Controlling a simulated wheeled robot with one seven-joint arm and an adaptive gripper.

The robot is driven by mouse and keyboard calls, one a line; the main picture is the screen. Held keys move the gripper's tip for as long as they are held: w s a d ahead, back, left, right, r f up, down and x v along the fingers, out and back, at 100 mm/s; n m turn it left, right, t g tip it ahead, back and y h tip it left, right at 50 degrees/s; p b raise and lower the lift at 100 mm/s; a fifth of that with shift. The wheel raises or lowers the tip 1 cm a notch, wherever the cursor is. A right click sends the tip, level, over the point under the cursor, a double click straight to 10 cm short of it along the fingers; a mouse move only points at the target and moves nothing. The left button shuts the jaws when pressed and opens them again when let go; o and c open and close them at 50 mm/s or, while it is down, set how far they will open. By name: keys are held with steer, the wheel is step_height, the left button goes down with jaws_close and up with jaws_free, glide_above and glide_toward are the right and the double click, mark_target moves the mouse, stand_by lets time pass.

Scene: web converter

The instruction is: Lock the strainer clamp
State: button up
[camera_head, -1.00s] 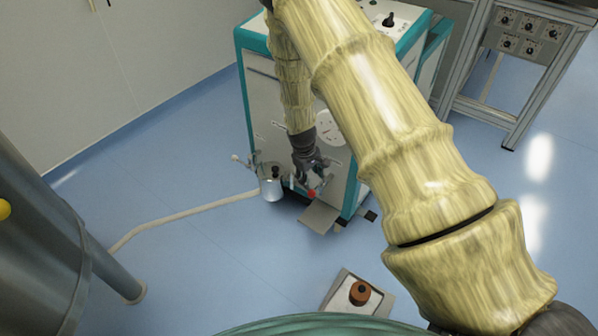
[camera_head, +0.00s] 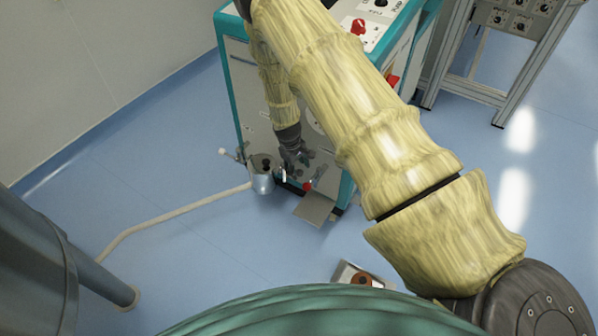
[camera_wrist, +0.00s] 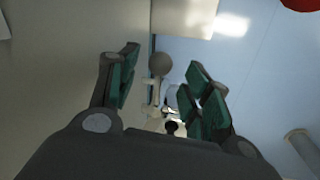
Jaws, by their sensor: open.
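The strainer (camera_head: 262,182) is a small silver canister low on the front of the teal-edged machine (camera_head: 238,95), with a pale hose at its base. My gripper (camera_head: 300,160) is just right of it in the head view, pointing down. In the wrist view my gripper (camera_wrist: 163,68) is open, with dark fingers and green pads. A grey ball knob (camera_wrist: 160,64) on a pale stem shows between the fingers, apart from both pads; it looks like a clamp handle, but I cannot tell. The clamp's locked state and any contact are unclear.
A red knob (camera_head: 307,187) and a grey plate (camera_head: 314,208) are right of the strainer. The pale hose (camera_head: 165,218) crosses the floor leftward. A tray with a brown spool (camera_head: 361,280) lies in front. A dark column (camera_head: 45,265) stands left.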

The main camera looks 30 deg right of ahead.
mark_target(299, 171)
steer(key=shift+d+f, duration=0.2)
steer(key=shift+f, duration=0.55)
steer(key=shift+d+f, duration=0.15)
steer(key=shift+f, duration=0.6)
jaws_close()
